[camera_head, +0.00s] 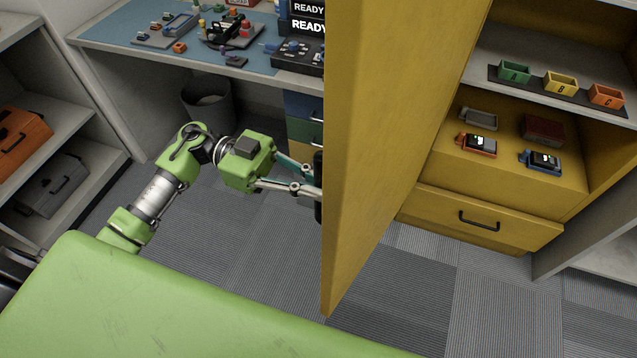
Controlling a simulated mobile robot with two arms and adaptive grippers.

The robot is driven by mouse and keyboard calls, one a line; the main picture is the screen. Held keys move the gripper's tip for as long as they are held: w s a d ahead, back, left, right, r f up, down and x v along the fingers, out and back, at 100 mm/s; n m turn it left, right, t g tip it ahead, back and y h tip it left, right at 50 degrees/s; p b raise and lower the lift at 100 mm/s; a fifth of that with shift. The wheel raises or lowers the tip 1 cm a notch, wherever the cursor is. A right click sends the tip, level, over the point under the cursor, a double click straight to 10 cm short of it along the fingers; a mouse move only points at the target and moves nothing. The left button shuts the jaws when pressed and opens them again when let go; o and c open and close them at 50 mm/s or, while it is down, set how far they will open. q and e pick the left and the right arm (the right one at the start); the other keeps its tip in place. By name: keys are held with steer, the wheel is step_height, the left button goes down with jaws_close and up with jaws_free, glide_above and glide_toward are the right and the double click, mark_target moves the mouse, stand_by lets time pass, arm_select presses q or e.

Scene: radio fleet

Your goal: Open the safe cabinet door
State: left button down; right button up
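The yellow safe cabinet door (385,130) stands swung out from the yellow cabinet (425,175), edge-on towards me. The cabinet's inside shows to the right of it. My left gripper (310,180) is on the left side of the door, its fingers reaching to a dark upright bar, apparently the door handle (318,206). The fingertips are partly lost against this bar and the door edge, so I cannot tell whether they are closed on it. My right gripper is not in view.
Inside the cabinet are lettered bins (560,84) and several small devices (540,160), above a drawer (480,221). A workbench (250,62) stands behind, with a bin (206,103) under it. Shelves stand at left (75,130). Carpet (400,290) below the door is clear.

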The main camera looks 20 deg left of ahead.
arm_select(q)
steer(key=shift+s+d+r+p, duration=0.1)
steer(key=shift+d+p, duration=0.15)
steer(key=shift+p, duration=0.05)
steer(key=s+d+n+t+p, duration=0.1)
steer(key=d+p, duration=0.4)
steer(key=d, duration=0.5)
steer(key=s+d+n+t+p, duration=0.2)
steer(key=d+p, duration=0.4)
steer(key=d, duration=0.5)
steer(key=shift+s+d+f+t+p, duration=0.2)
steer(key=shift+s+d+t+p, duration=0.1)
steer(key=shift+s+t, duration=0.45)
steer(key=c, duration=2.1)
jaws_free()
steer(key=shift+w, duration=0.1)
steer(key=shift+r, duration=0.1)
